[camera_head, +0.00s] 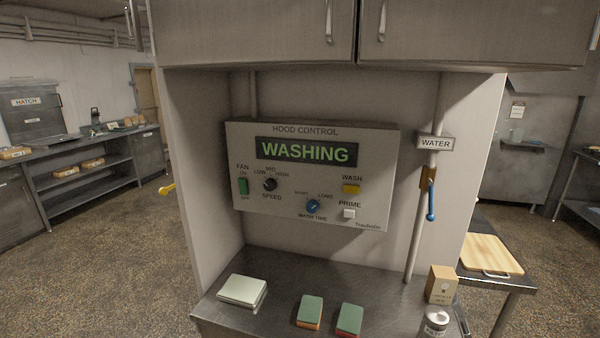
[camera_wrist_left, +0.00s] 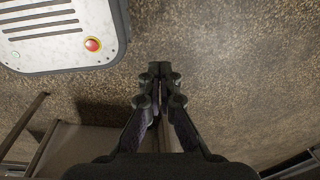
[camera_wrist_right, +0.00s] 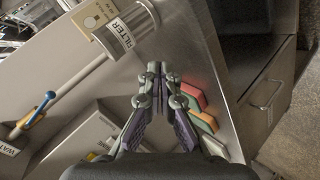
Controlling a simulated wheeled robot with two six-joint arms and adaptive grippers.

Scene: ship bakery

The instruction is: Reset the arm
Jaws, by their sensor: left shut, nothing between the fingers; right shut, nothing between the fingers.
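My left gripper (camera_wrist_left: 158,84) is shut and empty in the left wrist view, with the speckled floor behind it. My right gripper (camera_wrist_right: 158,84) is shut and empty in the right wrist view, with the steel counter (camera_wrist_right: 195,50) behind it. Neither gripper shows in the head view. Red and green sponges (camera_wrist_right: 198,100) appear just right of the right gripper's fingers; I cannot tell the gap between them. The hood control panel (camera_head: 325,178) in the head view reads WASHING.
The counter (camera_head: 285,275) holds a stack of pale pads (camera_head: 242,290), two sponges (camera_head: 310,311), a small box (camera_head: 441,284) and a can (camera_head: 434,322). A pipe with a blue-handled water valve (camera_head: 431,200) rises at right. Cabinets (camera_head: 260,30) hang above. Floor is open at left.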

